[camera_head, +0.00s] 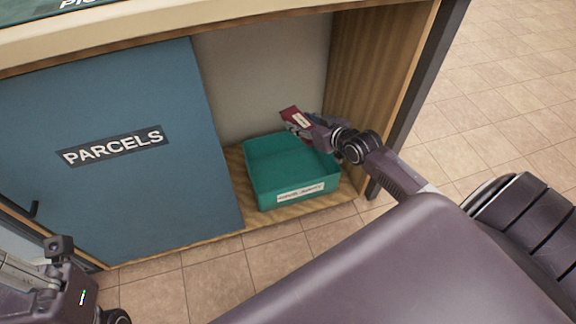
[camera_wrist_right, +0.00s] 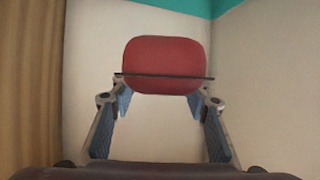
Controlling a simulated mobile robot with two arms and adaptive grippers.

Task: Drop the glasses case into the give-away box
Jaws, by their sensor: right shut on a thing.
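The red glasses case (camera_head: 291,116) is in my right gripper (camera_head: 300,124), above the back right part of a teal box. In the right wrist view the red case (camera_wrist_right: 165,58) sits between the fingertips (camera_wrist_right: 163,88), with a dark thin edge across it. The right gripper is shut on it. The teal box (camera_head: 290,193) is open at the top, stands on the cupboard floor and looks empty; its front label is too small to read. My left arm shows at the lower left, but its gripper fingers do not show.
A blue door marked PARCELS (camera_head: 110,150) covers the left of the cupboard. The wooden side wall (camera_head: 372,70) stands close to my right arm. The counter edge (camera_head: 200,25) runs above the opening. Tiled floor (camera_head: 490,90) is clear at the right.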

